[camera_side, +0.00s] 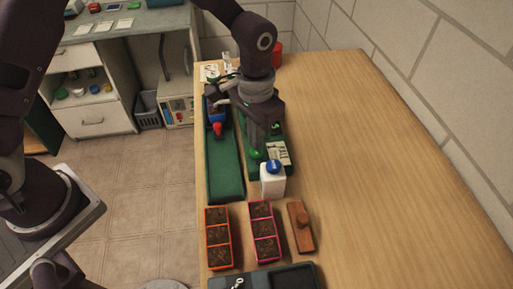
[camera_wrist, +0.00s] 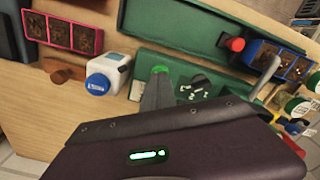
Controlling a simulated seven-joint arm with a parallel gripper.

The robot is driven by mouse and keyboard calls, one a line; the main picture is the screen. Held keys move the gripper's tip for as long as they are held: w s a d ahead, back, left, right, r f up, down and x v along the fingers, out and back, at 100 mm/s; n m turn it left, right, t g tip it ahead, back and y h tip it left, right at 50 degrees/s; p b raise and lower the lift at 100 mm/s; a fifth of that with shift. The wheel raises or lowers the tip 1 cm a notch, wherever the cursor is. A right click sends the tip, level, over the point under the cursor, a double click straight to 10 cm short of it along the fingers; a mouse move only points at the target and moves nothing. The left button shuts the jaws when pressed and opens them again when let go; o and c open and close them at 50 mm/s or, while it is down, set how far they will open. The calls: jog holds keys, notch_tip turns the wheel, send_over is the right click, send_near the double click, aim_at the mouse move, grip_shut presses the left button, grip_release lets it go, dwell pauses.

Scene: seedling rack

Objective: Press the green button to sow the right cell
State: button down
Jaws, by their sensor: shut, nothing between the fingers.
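The green button (camera_wrist: 160,69) sits on a dark green panel (camera_wrist: 143,62) and shows just past the fingertips in the wrist view. It also shows in the side view (camera_side: 256,154), low beside the fingers. My gripper (camera_wrist: 158,80) is shut and empty, pointing down at the button. I cannot tell whether the fingertips touch it. A blue tray with soil-filled cells (camera_wrist: 254,53) stands at the far end of the long green track (camera_side: 225,170), partly hidden behind my arm in the side view. A red knob (camera_wrist: 236,44) is beside the blue tray.
A white bottle with a blue cap (camera_side: 272,184) stands close to the panel. An orange tray (camera_side: 207,240), a pink tray (camera_side: 253,236) and a wooden block with a knob (camera_side: 301,230) lie nearer the camera. The table's right side (camera_side: 370,170) is clear.

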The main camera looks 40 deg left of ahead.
jog(key=shift+f, duration=0.9)
notch_tip(320, 180, up, 8)
jog(key=shift+f, duration=0.2)
dwell(0.4)
jog(key=s+a+r+t, duration=0.2)
jog(key=s+a+r, duration=0.3)
jog(key=r, duration=0.4)
jog(key=s+a+r+n+t, duration=0.1)
jog(key=s+a+r, duration=0.2)
jog(key=s+a, duration=0.2)
jog(key=s+a+r+n+t, duration=0.2)
jog(key=s+a+r, duration=0.1)
jog(key=s, duration=0.9)
jog(key=shift+s+a+t, duration=0.3)
jog(key=shift+a, duration=0.6)
